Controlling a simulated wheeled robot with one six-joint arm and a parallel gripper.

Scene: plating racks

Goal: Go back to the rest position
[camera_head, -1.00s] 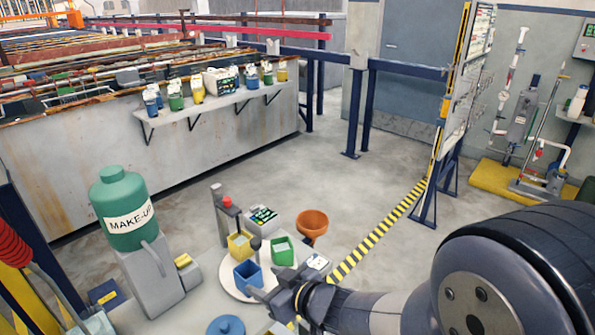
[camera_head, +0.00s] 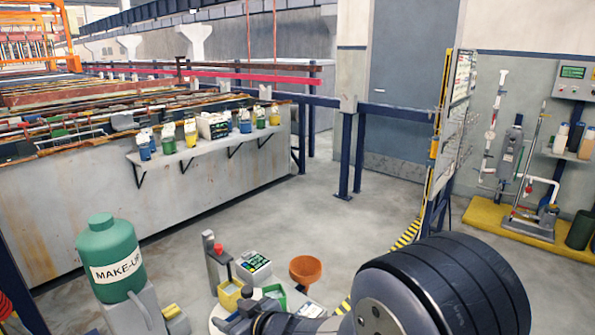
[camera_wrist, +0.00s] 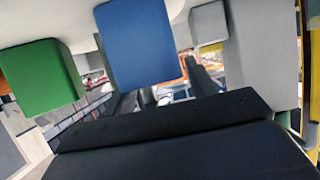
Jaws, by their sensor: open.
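My gripper (camera_head: 232,326) is at the bottom of the head view, low beside the round white turntable (camera_head: 216,314). Its jaws are open, and I see nothing held between them. On the turntable stand a yellow container (camera_head: 230,297) and a green container (camera_head: 275,293). My forearm and the picture's lower edge hide part of this group. In the wrist view a blue container (camera_wrist: 137,45) and a green container (camera_wrist: 40,77) appear close by, at a tilted angle. My gripper's dark body fills the bottom of that view.
A green MAKE-UP tank (camera_head: 110,262) stands at the left. An orange funnel (camera_head: 305,270) is right of the turntable. A tank line with a shelf (camera_head: 205,147) runs behind. A board on a post (camera_head: 447,130) stands at right. The middle floor (camera_head: 270,220) is clear.

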